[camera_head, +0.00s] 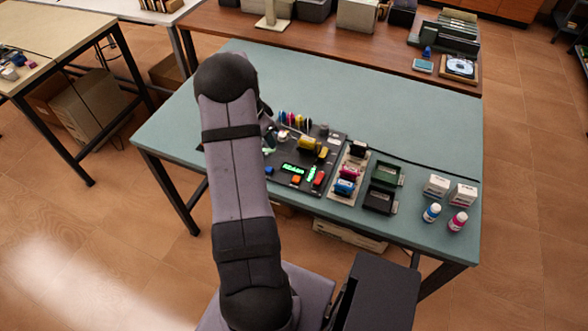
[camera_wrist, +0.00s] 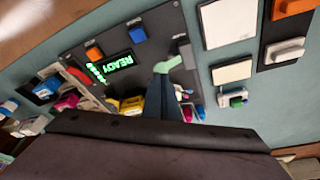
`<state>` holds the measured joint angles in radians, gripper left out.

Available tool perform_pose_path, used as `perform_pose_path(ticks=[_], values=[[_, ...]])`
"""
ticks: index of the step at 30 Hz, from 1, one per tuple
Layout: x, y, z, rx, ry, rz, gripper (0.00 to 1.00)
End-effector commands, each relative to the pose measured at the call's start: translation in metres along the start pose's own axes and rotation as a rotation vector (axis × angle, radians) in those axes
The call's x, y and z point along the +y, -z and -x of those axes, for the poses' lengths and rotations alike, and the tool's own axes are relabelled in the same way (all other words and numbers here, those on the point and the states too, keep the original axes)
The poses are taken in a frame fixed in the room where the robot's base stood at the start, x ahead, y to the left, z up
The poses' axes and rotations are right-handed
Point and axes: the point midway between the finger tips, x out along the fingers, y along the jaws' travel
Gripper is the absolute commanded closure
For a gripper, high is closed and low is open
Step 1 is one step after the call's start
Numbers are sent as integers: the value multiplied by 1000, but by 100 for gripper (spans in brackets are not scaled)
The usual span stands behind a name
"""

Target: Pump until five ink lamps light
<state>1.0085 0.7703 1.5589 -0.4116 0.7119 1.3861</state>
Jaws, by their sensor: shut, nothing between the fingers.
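A dark device panel (camera_wrist: 110,32) lies on the table; it also shows in the head view (camera_head: 282,178). Its green display (camera_wrist: 119,62) reads READY. A short column of green lamps (camera_wrist: 96,73) is lit beside it; I cannot count them surely. An orange button (camera_wrist: 94,53) and a blue button (camera_wrist: 138,34) sit near the display. My gripper (camera_wrist: 161,68) is shut and empty, pointing down at the panel. A pale green handle-like part (camera_wrist: 172,61) is right by its fingertips; whether they touch I cannot tell. In the head view my arm hides the gripper.
Ink cartridges on a pale tray (camera_head: 344,190), black trays (camera_head: 379,200), white boxes (camera_head: 437,185) and two ink bottles (camera_head: 432,212) stand to the right on the teal table (camera_head: 400,130). The table's back is clear.

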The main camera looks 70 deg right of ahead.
Motion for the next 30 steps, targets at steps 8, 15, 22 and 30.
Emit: perform_pose_path(ticks=[8, 15, 22, 30], values=[[0, 2, 5, 0, 1, 0, 100], [0, 7, 22, 0, 0, 0, 100], [0, 12, 40, 0, 2, -1, 100], [0, 19, 60, 0, 0, 0, 100]])
